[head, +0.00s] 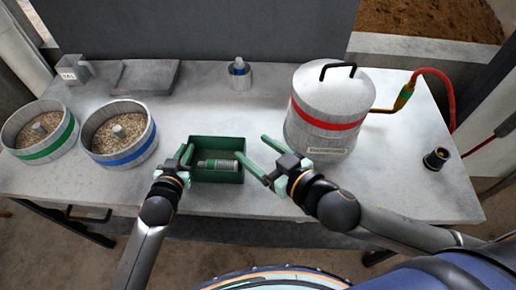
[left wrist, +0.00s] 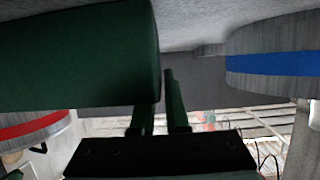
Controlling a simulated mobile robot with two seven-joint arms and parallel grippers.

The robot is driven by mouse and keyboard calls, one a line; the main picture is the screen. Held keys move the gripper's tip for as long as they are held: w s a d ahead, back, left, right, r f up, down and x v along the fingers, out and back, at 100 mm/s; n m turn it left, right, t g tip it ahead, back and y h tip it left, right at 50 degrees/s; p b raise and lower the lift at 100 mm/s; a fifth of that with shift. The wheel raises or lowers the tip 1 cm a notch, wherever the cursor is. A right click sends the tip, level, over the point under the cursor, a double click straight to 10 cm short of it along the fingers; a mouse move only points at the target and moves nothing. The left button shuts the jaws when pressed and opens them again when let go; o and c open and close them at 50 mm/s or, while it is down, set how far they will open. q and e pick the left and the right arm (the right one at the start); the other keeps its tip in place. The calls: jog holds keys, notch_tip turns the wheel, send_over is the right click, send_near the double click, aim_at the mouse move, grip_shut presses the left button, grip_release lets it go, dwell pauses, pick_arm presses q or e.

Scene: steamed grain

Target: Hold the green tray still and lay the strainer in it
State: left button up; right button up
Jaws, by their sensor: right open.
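The green tray (head: 217,146) stands on the table near the front edge. A small grey cylinder with a green band, which looks like the strainer (head: 218,164), lies on its side inside it. My left gripper (head: 184,148) is at the tray's left wall, its fingers close together and apparently shut on that wall. In the left wrist view the green tray (left wrist: 75,55) fills the upper left, its edge between the fingers and partly hiding one. My right gripper (head: 251,146) is open and empty at the tray's right side, apart from the strainer.
Two round grain pans, one green-banded (head: 66,140) and one blue-banded (head: 150,145), stand at left. A lidded red-banded steamer (head: 330,100) with a hose is behind my right gripper.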

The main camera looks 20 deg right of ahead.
pick_arm(q)
jog(key=o, duration=0.4)
jog(key=shift+c, duration=0.2)
jog(key=v, duration=1.2)
